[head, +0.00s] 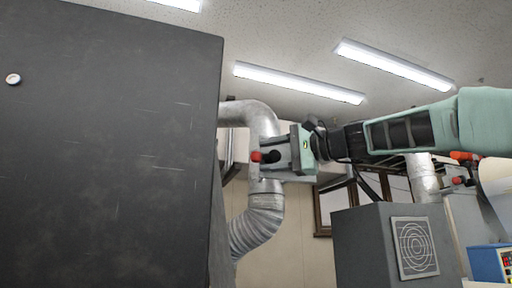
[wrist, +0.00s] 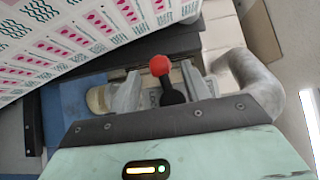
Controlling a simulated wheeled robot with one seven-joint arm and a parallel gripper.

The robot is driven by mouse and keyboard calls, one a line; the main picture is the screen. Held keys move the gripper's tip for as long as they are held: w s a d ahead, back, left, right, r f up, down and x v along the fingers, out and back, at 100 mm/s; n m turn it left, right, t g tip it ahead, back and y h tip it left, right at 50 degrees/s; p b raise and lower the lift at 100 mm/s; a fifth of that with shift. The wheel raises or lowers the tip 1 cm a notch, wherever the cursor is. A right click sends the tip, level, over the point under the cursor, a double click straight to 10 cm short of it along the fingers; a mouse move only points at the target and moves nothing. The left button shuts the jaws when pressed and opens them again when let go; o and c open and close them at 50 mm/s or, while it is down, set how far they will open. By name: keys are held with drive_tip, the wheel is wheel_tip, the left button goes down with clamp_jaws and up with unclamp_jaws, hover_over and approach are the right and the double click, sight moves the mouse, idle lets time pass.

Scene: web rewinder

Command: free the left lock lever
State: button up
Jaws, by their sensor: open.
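A lock lever with a red ball knob and black stem (wrist: 171,93) stands between the two fingers of my gripper (wrist: 160,88) in the wrist view. In the head view the lever's red knob (head: 256,156) shows at the tip of my gripper (head: 283,158), in front of a silver duct. My gripper is open, with a finger on either side of the lever. Whether either finger touches the stem cannot be told. The lever's base is mostly hidden by my gripper.
A large dark panel (head: 110,140) fills the left of the head view. A grey cabinet (head: 365,245) with a round vent stands at lower right, near another red-knobbed part (head: 458,181). A printed web (wrist: 75,40) lies close at upper left in the wrist view.

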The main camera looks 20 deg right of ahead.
sight(262, 157)
drive_tip(key=shift+p+x, duration=0.7)
drive_tip(key=shift+x, duration=1.3)
drive_tip(key=c, duration=0.9)
